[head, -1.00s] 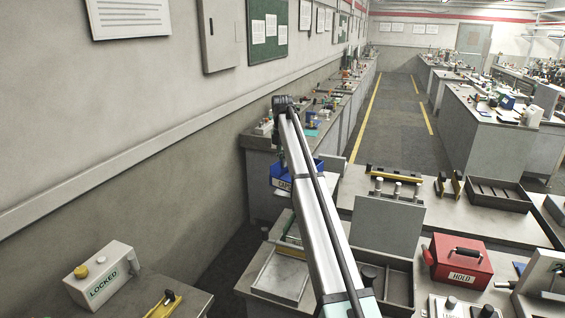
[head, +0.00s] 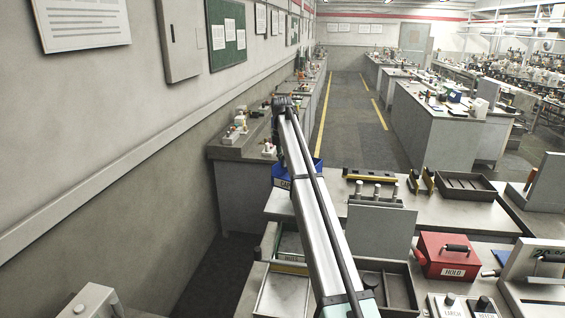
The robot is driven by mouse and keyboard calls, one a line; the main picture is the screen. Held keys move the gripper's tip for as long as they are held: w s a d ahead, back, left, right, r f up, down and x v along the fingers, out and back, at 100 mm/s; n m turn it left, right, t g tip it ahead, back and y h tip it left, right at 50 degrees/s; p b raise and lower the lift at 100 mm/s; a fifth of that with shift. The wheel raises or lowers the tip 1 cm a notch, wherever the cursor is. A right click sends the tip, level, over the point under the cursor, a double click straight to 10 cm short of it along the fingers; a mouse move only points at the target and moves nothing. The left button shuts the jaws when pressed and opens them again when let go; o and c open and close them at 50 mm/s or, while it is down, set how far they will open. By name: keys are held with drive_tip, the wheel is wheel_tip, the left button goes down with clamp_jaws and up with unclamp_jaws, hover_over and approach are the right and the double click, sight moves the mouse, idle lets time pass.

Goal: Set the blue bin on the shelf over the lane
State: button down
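The blue bin (head: 282,172) hangs in the air near the middle of the head view, with a white label on its front. My long arm (head: 312,210) crosses in front of it and hides its right part. My gripper is mostly hidden behind the arm's far end, so its fingers cannot be made out. The bin keeps its place against the arm while the room shifts, so my gripper appears shut on it. I cannot pick out a shelf over a lane in this view.
A red box marked HOLD (head: 452,256), a grey upright panel (head: 380,232) and open trays (head: 285,297) stand on the near bench. The bench behind holds a dark divided tray (head: 465,187). A wall (head: 110,190) runs along the left. An open aisle (head: 350,125) lies beyond.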

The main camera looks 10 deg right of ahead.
sight(282, 172)
drive_tip(key=shift+f, duration=0.1)
drive_tip(key=shift+f+b, duration=0.9)
drive_tip(key=shift+f, duration=2.4)
drive_tip(key=shift+f, duration=0.55)
drive_tip(key=c, duration=1.2)
unclamp_jaws()
drive_tip(key=shift+c, duration=0.2)
